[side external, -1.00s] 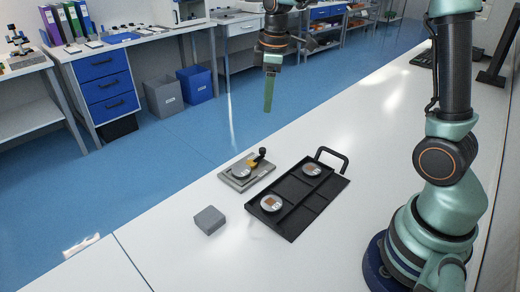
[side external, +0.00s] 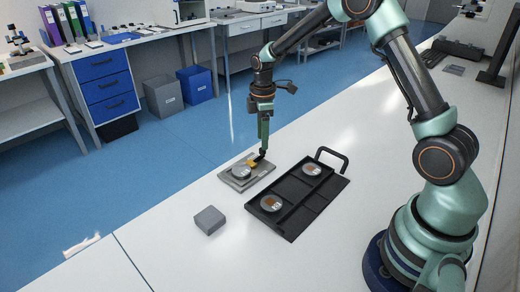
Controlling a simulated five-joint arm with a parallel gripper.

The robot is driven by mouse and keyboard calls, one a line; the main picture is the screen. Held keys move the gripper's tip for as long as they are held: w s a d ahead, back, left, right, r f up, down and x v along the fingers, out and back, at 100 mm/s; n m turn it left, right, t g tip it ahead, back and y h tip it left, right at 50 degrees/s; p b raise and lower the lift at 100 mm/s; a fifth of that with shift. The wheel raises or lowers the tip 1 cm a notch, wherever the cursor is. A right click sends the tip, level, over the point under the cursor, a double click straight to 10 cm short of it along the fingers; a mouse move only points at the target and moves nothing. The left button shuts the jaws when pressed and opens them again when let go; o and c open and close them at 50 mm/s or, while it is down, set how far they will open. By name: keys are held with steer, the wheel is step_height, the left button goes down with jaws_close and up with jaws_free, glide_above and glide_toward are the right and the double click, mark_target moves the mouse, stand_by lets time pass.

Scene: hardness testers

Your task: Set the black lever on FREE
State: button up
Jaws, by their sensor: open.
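The small grey tester (side external: 238,178) lies near the far edge of the white bench, with a round silver disc (side external: 241,171) and a yellow part (side external: 252,163) on it. The black lever (side external: 261,157) rises at the tester's right end, its knob up by the fingertips. My gripper (side external: 264,142) points straight down over the lever, open, with its green fingers at the knob. I cannot tell whether the fingers touch the lever or stand around it. The FREE marking is too small to read.
A black tray (side external: 283,222) with a raised handle (side external: 332,158) stands right of the tester and holds two round discs. A grey block (side external: 209,220) sits in front of the tester. The bench right of the tray is clear.

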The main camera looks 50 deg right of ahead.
mark_target(257, 158)
steer(key=shift+f, duration=1.6)
jaws_close()
